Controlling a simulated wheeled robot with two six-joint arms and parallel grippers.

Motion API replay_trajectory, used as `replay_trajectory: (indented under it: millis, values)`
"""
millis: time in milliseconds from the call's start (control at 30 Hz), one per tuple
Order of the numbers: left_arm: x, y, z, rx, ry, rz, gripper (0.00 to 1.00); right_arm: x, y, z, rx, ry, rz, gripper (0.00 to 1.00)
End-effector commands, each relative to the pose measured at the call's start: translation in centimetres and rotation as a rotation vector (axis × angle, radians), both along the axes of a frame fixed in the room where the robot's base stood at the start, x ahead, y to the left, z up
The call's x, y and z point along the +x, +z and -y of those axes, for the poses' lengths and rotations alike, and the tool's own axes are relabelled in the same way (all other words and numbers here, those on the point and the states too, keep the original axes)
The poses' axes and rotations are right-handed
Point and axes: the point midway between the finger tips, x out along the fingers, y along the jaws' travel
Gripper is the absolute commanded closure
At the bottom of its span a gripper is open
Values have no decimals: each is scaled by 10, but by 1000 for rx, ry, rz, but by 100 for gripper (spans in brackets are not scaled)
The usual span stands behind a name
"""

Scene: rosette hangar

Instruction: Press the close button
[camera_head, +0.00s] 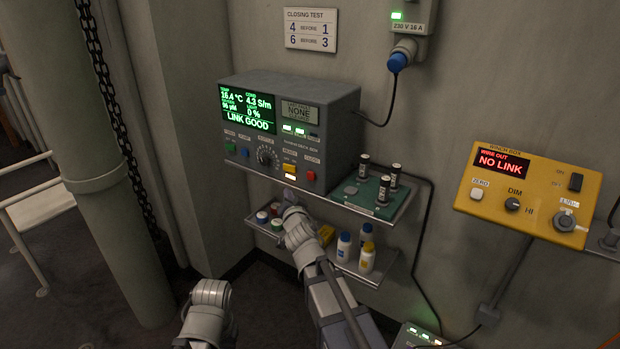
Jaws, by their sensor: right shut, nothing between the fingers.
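The grey control box (338,128) stands on the upper wall shelf, with a green display reading LINK GOOD and a small panel reading NONE. A red button (311,175) sits low at the right of its front, under a small label that seems to read CLOSE. An orange button (289,168) with a lit tile below is to its left. My right gripper (289,197) is shut and empty, just below the box's front edge, lower left of the red button and apart from it. My left wrist shows at the bottom; its fingers are not visible.
A green board (352,196) with several dark cylinders lies right of the box. The lower shelf (372,278) holds bottles and small jars, partly behind my right arm. A yellow winch box (527,190) reading NO LINK is at right. A thick pillar (95,170) stands at left.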

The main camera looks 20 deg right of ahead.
Motion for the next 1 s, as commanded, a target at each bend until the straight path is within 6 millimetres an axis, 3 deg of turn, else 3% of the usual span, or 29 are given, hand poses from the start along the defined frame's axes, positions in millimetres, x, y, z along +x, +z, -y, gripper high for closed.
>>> replay_trajectory:
  millis: [600,1000]
  values:
    - [0,0,0,0,0,0,100,45,0,57,2,-3,1,100]
    - [0,0,0,0,0,0,100,51,0,65,0,-1,1,100]
